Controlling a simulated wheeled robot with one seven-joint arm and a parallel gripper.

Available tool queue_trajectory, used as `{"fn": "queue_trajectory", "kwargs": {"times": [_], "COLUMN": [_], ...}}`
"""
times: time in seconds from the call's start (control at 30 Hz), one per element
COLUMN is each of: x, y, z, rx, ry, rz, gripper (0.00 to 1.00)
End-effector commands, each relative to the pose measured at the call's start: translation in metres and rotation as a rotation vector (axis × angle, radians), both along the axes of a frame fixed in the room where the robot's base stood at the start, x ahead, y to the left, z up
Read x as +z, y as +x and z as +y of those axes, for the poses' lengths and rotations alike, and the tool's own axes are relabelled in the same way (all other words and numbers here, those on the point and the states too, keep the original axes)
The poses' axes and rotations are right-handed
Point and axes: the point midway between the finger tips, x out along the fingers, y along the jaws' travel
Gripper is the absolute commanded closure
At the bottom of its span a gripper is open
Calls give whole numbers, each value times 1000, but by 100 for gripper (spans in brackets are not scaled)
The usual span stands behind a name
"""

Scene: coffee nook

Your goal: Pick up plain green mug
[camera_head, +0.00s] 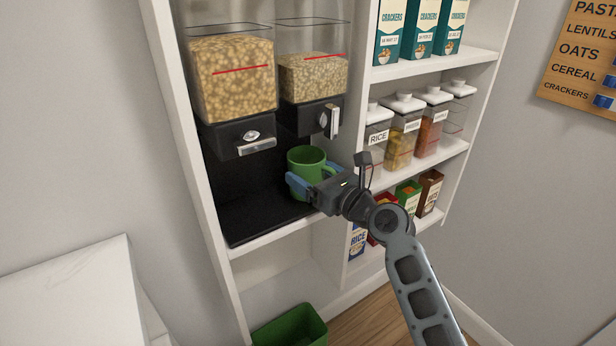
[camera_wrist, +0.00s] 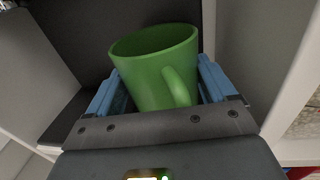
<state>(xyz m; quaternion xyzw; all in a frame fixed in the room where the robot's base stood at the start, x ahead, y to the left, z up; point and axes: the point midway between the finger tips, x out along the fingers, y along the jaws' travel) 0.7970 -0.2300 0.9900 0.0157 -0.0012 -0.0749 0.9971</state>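The plain green mug (camera_head: 305,162) is upright and empty-looking at the black dispenser bay, below the right cereal dispenser. My gripper (camera_head: 314,178) reaches in from the front right, with its blue fingers on either side of the mug. In the wrist view the mug (camera_wrist: 152,75) fills most of the space between the fingers (camera_wrist: 160,92), its handle toward me and slightly right. The fingers are very close to its sides, but I cannot tell whether they press on it. The mug's base is hidden, so contact with the shelf is unclear.
Two cereal dispensers (camera_head: 234,80) (camera_head: 314,78) hang close above. A white divider stands right of the bay, with lidded jars (camera_head: 403,130) and small boxes (camera_head: 430,192) beyond it. A green bin (camera_head: 290,328) is below. A white counter (camera_head: 70,295) is at lower left.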

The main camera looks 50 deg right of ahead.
Motion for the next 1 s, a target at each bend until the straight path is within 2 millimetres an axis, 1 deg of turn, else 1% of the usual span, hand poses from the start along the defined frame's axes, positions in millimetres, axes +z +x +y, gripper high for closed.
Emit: {"fn": "queue_trajectory", "kwargs": {"times": [0.03,0.4,0.47,0.63,0.77,0.87,1.0], "x": [0,1,1,2,6,17,38], "y": [0,0,0,-1,-3,-4,-4], "z": [0,0,0,0,1,1,1], "rx": [0,0,0,0,0,0,0], "ry": [0,0,0,0,-1,-2,-3], "rz": [0,-2,-2,-2,-2,-3,-5], "gripper": [28,63,68,68,68,68,68]}}
